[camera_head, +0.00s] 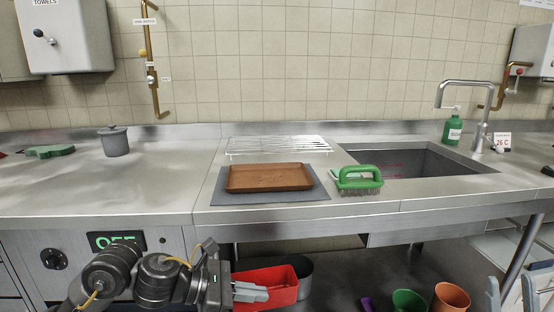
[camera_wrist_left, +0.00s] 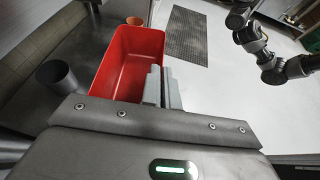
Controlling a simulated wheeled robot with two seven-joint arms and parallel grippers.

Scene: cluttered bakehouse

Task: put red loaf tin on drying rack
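The red loaf tin (camera_head: 283,284) is below the front edge of the counter in the head view, and its open top faces me in the wrist view (camera_wrist_left: 128,62). My left gripper (camera_head: 252,292) is at the tin's near side. In the wrist view its two pale fingers (camera_wrist_left: 162,88) are close together at the tin's right wall and look closed on it. The drying rack (camera_head: 278,146) is a low wire rack at the back of the counter, with nothing on it. A dark arm of mine shows at the wrist view's upper right; its gripper fingers are not visible.
A brown tray (camera_head: 268,178) on a grey mat (camera_head: 228,199) lies in front of the rack. A green brush (camera_head: 357,180) stands right of it, before the sink (camera_head: 420,160). A grey pot (camera_head: 115,142) is on the left. The left counter is largely clear.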

